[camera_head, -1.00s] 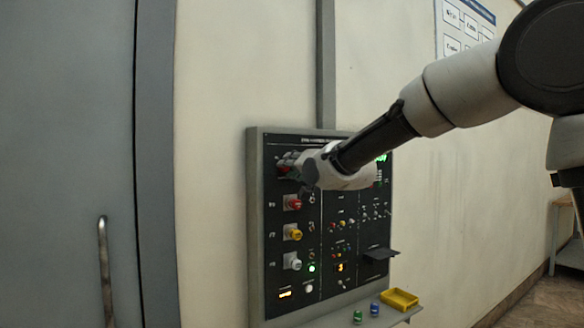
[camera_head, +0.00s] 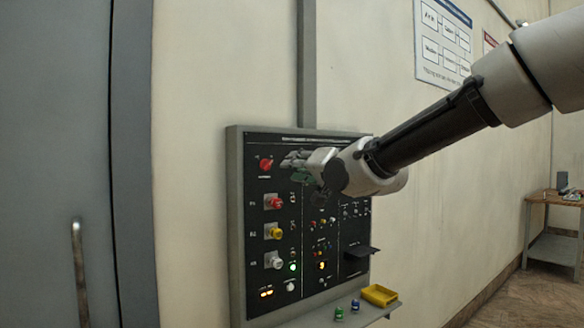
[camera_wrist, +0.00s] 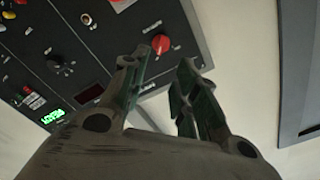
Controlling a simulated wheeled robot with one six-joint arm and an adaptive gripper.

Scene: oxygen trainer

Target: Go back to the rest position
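My gripper (camera_head: 297,166) is in front of the upper part of the black control panel (camera_head: 345,218) on the wall. In the wrist view my gripper (camera_wrist: 160,85) has its two fingers apart with nothing between them. A red knob (camera_head: 265,164) at the panel's upper left is clear of the fingers; it also shows in the wrist view (camera_wrist: 161,43), beyond the fingertips. My forearm runs from the right edge of the head view to the panel and hides part of its upper right.
Red (camera_head: 274,202), yellow (camera_head: 274,232) and white (camera_head: 275,260) knobs line the panel's left side. A shelf below holds a yellow tray (camera_head: 380,295) and small green and blue pieces. A grey door (camera_head: 60,150) stands left; a wooden table (camera_head: 553,200) stands far right.

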